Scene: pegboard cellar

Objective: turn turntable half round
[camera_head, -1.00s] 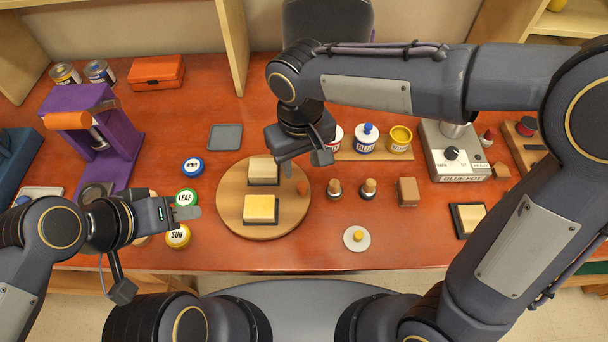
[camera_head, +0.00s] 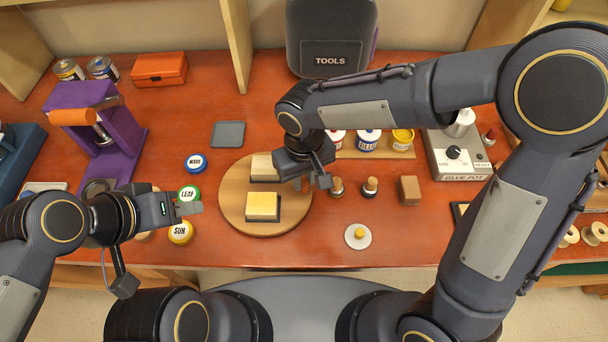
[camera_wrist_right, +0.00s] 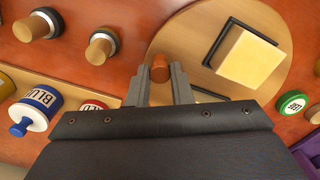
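The turntable (camera_head: 236,210) is a round wooden disc on the bench, bearing two cream-topped blocks with dark bases: a near one (camera_head: 262,206) and a far one (camera_head: 263,167). A short orange-brown peg (camera_wrist_right: 160,67) stands by the disc's rim in the right wrist view; my right gripper hides it in the head view. My right gripper (camera_head: 303,180) is over the disc's right edge. In the right wrist view its fingers (camera_wrist_right: 159,80) are apart, with the peg showing between their tips; contact is not visible. My left gripper (camera_head: 188,209) is left of the turntable, its finger gap unclear.
Blue, green LEAF (camera_head: 188,193) and yellow SUN (camera_head: 180,232) lids lie left of the disc. Two wooden-topped pegs (camera_head: 370,187), a brown block (camera_head: 409,190) and a white disc (camera_head: 358,236) are right. Paint pots (camera_head: 368,141) and a glue pot (camera_head: 456,158) stand behind.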

